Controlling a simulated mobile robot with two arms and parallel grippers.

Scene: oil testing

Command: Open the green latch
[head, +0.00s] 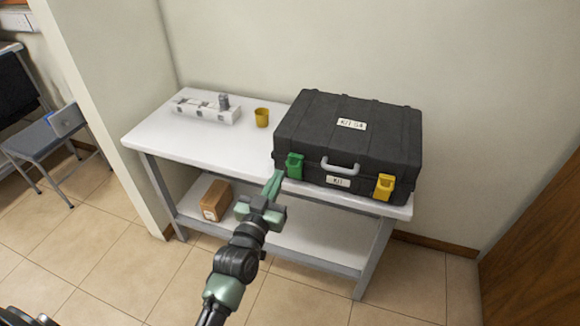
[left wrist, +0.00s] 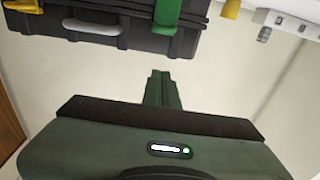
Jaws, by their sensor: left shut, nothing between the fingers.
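The black case (head: 345,140) stands shut on the table, its front facing me. The green latch (head: 294,166) is on the left of its front and seems to lie flat against it. In the left wrist view, which is turned over, the green latch (left wrist: 167,14) is at the top edge, partly cut off. My left gripper (head: 279,174) is shut and empty, just in front of and slightly below the latch. Its fingers (left wrist: 160,76) point toward the case, with a gap between them and the latch. My right gripper is not in view.
A yellow latch (head: 384,187) and a grey handle (head: 340,166) are on the case front. The white table (head: 190,147) also bears a yellow cup (head: 262,117) and a white rack (head: 205,112). A cardboard box (head: 216,200) sits on the lower shelf. Floor in front is clear.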

